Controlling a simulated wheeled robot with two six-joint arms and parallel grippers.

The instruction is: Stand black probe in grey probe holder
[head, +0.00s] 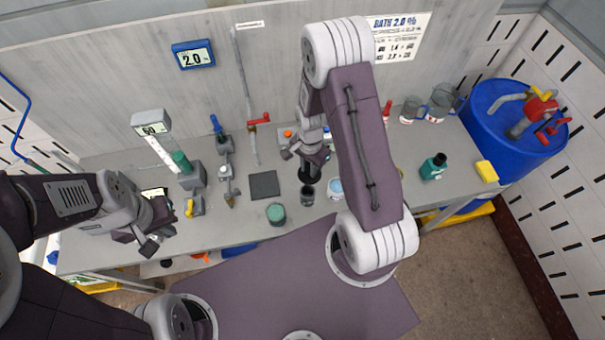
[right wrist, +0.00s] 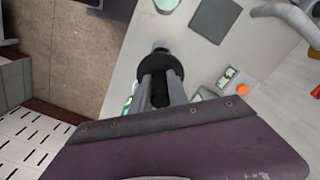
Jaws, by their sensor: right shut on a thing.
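The black probe (head: 309,172) is held by my right gripper (head: 312,153) and points down over the bench. In the right wrist view its black shaft (right wrist: 160,92) lies between the two grey fingers, with a wide black collar past the fingertips. The grey probe holder (head: 307,194) is a small dark upright cup on the bench, directly below the probe in the head view. I cannot tell whether the probe's lower end is in the holder or above it; the collar hides this in the wrist view. My left gripper (head: 143,242) is open and empty near the bench's front left.
A dark square mat (head: 264,185), a green-topped jar (head: 276,214) and a white-blue tub (head: 335,188) stand close by. A green bottle (head: 433,167) and yellow block (head: 487,171) are at right, beside a blue barrel (head: 500,120). My right arm hides part of the bench.

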